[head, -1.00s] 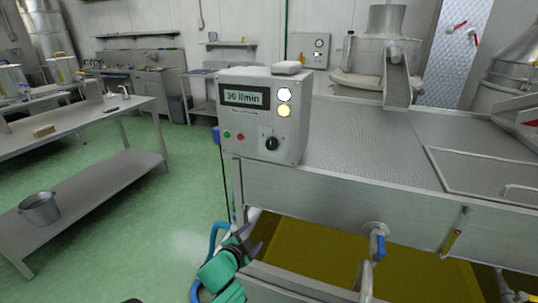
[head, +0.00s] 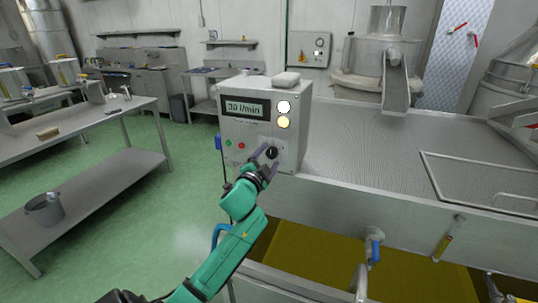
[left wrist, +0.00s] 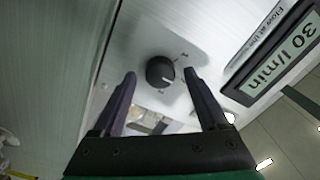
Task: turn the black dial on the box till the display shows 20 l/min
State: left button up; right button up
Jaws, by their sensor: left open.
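The grey control box (head: 289,143) stands at the near left corner of the steel machine. Its display (head: 246,108) reads 30 l/min, and the display also shows in the left wrist view (left wrist: 280,63). The black dial (head: 271,152) is low on the box's front. In the left wrist view the dial (left wrist: 160,71) lies ahead of and between the two fingers, with a gap on both sides. My left gripper (head: 264,161) is open, its fingertips close to the dial. Whether the tips reach beside the knob is unclear. My right gripper does not show.
A green button (head: 228,143) and a red button (head: 241,146) sit left of the dial. Below the box is an open trough of yellowish oil (head: 310,252) with a blue-handled tap (head: 375,249).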

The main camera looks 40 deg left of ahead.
pick_arm(q)
jog(key=shift+w+a, duration=0.15)
jog(key=shift+w, duration=0.1)
grip_shut()
jog(key=shift+n, duration=0.4)
jog(key=n+p, duration=0.2)
jog(key=n, duration=0.3)
jog(key=n+p, duration=0.2)
jog(key=n, duration=0.4)
dwell(0.4)
grip_release()
